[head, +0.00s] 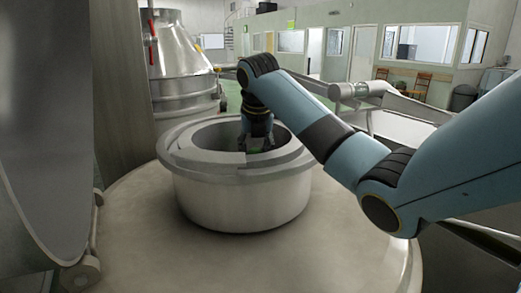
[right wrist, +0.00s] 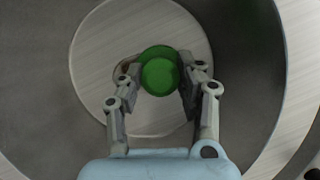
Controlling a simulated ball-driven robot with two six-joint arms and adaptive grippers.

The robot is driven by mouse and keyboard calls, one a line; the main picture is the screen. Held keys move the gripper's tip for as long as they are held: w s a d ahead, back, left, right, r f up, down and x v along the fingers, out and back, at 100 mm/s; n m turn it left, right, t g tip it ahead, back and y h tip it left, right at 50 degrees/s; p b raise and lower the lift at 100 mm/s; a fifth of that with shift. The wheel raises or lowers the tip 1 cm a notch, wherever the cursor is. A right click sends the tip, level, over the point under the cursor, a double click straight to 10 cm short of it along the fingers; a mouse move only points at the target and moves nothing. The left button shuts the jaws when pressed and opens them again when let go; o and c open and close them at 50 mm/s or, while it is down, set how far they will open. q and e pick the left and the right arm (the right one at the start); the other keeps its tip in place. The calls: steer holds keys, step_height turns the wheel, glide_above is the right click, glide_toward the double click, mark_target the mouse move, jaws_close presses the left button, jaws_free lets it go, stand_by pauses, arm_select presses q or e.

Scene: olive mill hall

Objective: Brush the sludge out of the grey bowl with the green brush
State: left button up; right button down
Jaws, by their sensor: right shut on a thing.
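The grey bowl (head: 243,200) stands on a round pale top, with a broad stepped rim. My right arm comes in from the right, and its gripper (head: 256,143) reaches down inside the bowl. In the right wrist view, my right gripper (right wrist: 158,78) is shut on the green brush (right wrist: 160,75), seen end-on over the bowl's round floor (right wrist: 110,40). A small brownish patch, perhaps sludge (right wrist: 122,72), shows at the left of the brush. Whether the bristles touch the floor is hidden. My left gripper is not in view.
The round pale top (head: 130,225) around the bowl is clear. A large grey metal panel (head: 45,120) rises close at the left. A steel vessel with red handles (head: 180,60) stands behind the bowl. Grey machinery (head: 385,105) lies behind my right arm.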

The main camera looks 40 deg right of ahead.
steer(key=shift+w+a, duration=0.3)
steer(key=shift+a, duration=1.05)
steer(key=shift+w+a, duration=0.35)
steer(key=shift+a, duration=0.95)
steer(key=shift+w+a, duration=0.3)
steer(key=shift+a, duration=1.05)
steer(key=shift+w+a, duration=0.15)
steer(key=shift+a, duration=0.05)
steer(key=shift+w+d+f, duration=0.1)
steer(key=shift+w+d, duration=0.1)
steer(key=shift+w, duration=0.05)
steer(key=shift+s+d, duration=0.4)
steer(key=shift+d, duration=1.3)
steer(key=shift+s+d, duration=0.35)
steer(key=shift+d, duration=1.3)
steer(key=shift+s+d, duration=0.4)
steer(key=shift+d, duration=1.3)
steer(key=shift+w+a+f, duration=0.1)
steer(key=shift+w+a, duration=0.1)
steer(key=shift+a, duration=0.9)
steer(key=shift+w+a, duration=0.2)
steer(key=shift+a, duration=0.85)
steer(key=shift+w+a+r, duration=0.1)
steer(key=shift+w+a, duration=0.2)
steer(key=shift+a, duration=0.7)
steer(key=shift+w+a+r, duration=0.1)
steer(key=shift+w+a, duration=0.15)
steer(key=shift+a, duration=0.8)
steer(key=shift+w+a, duration=0.3)
steer(key=shift+a, duration=0.7)
